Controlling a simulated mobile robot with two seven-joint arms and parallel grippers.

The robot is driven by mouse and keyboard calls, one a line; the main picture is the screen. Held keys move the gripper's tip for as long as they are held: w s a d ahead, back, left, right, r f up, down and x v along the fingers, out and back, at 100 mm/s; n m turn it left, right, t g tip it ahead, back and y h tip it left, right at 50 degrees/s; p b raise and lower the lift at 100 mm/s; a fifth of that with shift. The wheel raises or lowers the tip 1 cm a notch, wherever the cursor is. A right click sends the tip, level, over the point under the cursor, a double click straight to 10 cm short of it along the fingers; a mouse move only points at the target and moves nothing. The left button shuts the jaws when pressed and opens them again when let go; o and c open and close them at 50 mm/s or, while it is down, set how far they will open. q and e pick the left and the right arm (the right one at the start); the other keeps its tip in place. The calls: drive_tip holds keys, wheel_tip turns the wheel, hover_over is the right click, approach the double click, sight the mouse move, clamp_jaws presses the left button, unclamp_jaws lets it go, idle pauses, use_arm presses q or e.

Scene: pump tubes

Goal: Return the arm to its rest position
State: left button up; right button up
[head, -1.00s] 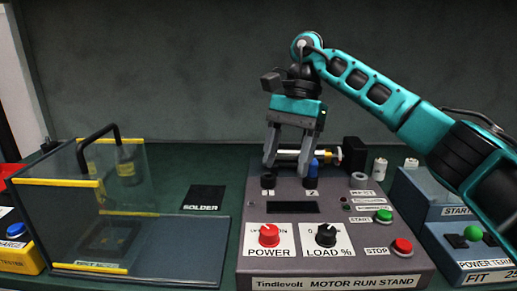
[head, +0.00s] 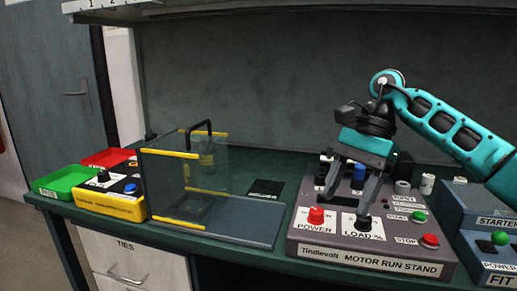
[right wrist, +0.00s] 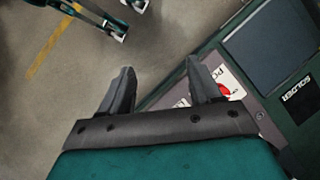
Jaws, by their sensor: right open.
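My right arm (head: 447,125) comes in from the right in the head view, teal and black, bent at a raised joint. Its gripper (head: 344,208) points down with its two grey fingers apart and nothing between them. In the right wrist view the open fingers (right wrist: 160,66) are seen over the floor and the stand's front edge. The gripper hides part of the stand's top. My left gripper does not show in the head view.
A clear screen with yellow edges (head: 187,155) stands left of the stand. A blue-grey starter box (head: 487,240) is close on the right. Green (head: 62,184) and red (head: 108,157) trays sit far left. A shelf (head: 300,8) overhangs the bench. The floor in front is open.

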drive_tip(key=s+a+f+m+t+y+p, duration=0.1)
drive_tip(key=s+a+m+y+p, duration=0.1)
drive_tip(key=a+m+y, duration=0.6)
drive_tip(key=s+a+f+m+y+p, duration=0.25)
drive_tip(key=a+m+y, duration=0.25)
drive_tip(key=a+y, duration=0.4)
drive_tip(key=d+f+m+t+h+p, duration=0.2)
drive_tip(key=d+f+m+t+h, duration=0.25)
drive_tip(key=m+t, duration=0.85)
drive_tip(key=d+f+m+t+h+p, duration=0.2)
drive_tip(key=d+f+m+t+h, duration=0.3)
drive_tip(key=m, duration=1.4)
use_arm(q)
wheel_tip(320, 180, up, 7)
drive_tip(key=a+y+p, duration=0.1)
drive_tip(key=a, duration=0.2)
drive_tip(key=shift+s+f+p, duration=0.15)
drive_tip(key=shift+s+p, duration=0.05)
drive_tip(key=shift+p, duration=0.2)
use_arm(e)
drive_tip(key=s+d+f+m+g+h, duration=0.2)
drive_tip(key=s+d+f+m+h, duration=0.2)
drive_tip(key=s+f+m, duration=0.3)
drive_tip(key=s+d+f+m+g+h, duration=0.3)
drive_tip(key=s+d+f+m+h, duration=0.2)
drive_tip(key=s+f+m+h, duration=0.1)
drive_tip(key=shift+s+d+f+m, duration=0.2)
drive_tip(key=shift+s+f+m, duration=0.5)
drive_tip(key=shift+s+f, duration=0.25)
